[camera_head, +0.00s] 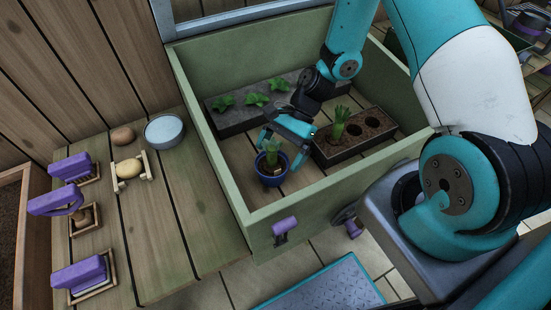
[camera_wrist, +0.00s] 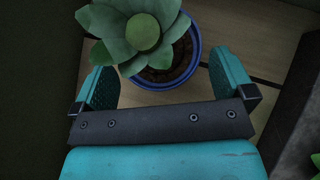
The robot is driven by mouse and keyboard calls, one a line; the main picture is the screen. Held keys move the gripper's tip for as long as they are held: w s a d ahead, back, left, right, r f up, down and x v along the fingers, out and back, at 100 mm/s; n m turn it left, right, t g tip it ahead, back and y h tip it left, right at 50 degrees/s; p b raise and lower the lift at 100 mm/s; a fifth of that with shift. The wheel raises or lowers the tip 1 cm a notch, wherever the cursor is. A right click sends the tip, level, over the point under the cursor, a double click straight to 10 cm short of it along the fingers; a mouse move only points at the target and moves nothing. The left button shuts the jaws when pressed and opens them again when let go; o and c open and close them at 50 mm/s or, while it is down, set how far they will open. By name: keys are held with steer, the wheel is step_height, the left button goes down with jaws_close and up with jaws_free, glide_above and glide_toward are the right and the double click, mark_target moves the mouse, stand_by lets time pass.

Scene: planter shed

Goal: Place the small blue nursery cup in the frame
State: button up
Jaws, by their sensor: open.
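The small blue nursery cup (camera_head: 272,177) holds a leafy green plant. It stands upright on the plank floor inside the green-walled frame (camera_head: 335,200), near the frame's front left corner. In the wrist view, the cup (camera_wrist: 196,50) shows dark soil and broad leaves that cover part of its rim. My gripper (camera_head: 284,143) reaches down into the frame just behind the cup. In the wrist view, its two teal fingers are spread wide at either side of the cup's near edge, with nothing held between them. I cannot tell whether a finger touches the cup.
Inside the frame, a dark planter (camera_head: 235,123) with several seedlings lies along the back. A soil block (camera_head: 345,155) with a plant and open holes lies right of the cup. Purple-handled tools (camera_head: 78,273), a bowl (camera_head: 164,131) and a rounded brown object (camera_head: 122,136) sit on the left bench.

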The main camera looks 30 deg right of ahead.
steer(key=v, duration=0.9)
steer(key=s+a+r+n+t+h, duration=0.1)
steer(key=s+a+r+n, duration=0.1)
steer(key=a+r+n, duration=0.4)
steer(key=s+a+r+n+h, duration=0.2)
steer(key=r+n, duration=0.2)
steer(key=r, duration=0.4)
steer(key=s+a+r+n+t+h, duration=0.1)
steer(key=s+a+r+n, duration=0.3)
steer(key=s+r+n, duration=0.4)
steer(key=s+n+t, duration=0.1)
steer(key=s+n, duration=0.1)
steer(key=s, duration=0.2)
steer(key=shift+r+n+t, duration=0.15)
steer(key=shift+n+t, duration=0.15)
steer(key=shift+n, duration=0.1)
step_height(320, 180, up, 3)
steer(key=p, duration=0.2)
steer(key=shift+p, duration=0.35)
